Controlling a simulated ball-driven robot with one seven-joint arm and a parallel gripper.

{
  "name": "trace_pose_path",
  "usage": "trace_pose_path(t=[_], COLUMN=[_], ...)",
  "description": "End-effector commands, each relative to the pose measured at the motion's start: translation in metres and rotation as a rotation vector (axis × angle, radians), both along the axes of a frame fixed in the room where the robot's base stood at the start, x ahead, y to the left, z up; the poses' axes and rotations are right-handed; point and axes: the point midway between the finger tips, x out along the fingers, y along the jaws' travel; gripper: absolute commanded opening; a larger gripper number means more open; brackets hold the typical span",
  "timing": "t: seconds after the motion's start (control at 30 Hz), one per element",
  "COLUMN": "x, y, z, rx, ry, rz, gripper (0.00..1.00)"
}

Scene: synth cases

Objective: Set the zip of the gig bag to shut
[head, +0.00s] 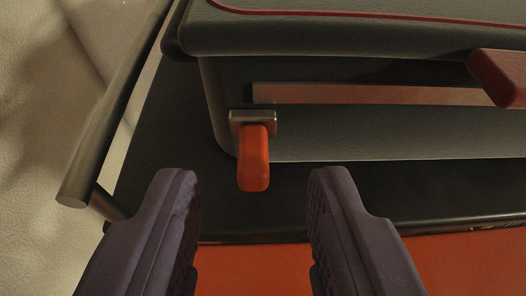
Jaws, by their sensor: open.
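The gig bag (330,70) is a dark grey case with a thin red line on its top, cut off by the upper and right picture edges. A reddish strip (370,95) runs along its near side. At the strip's left end is the zip's metal slider (238,117) with an orange pull tab (253,165) hanging down. My gripper (250,185) is open, its two dark purple fingers apart at the bottom. The tab's end shows between and just beyond the fingertips.
The bag rests on a dark surface (150,140) with a metal bar (115,105) at its left. A red block-like piece (500,78) juts in at the right. An orange surface (470,265) lies below, and a pale textured surface (40,100) lies at far left.

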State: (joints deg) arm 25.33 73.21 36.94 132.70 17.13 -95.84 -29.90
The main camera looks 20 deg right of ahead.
Motion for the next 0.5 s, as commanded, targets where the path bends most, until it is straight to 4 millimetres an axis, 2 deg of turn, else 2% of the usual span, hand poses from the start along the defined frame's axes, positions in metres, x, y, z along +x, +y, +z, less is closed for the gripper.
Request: trace_pose_path(t=[0.2,0.47,0.5], x=[0.022,0.025,0.025], y=[-0.008,-0.008,-0.008], z=[-0.011,-0.010,-0.010], rx=[0.001,0.001,0.001], ry=[-0.001,0.000,0.000], rz=[0.000,0.002,0.002], gripper=[0.40,0.40,0.38])
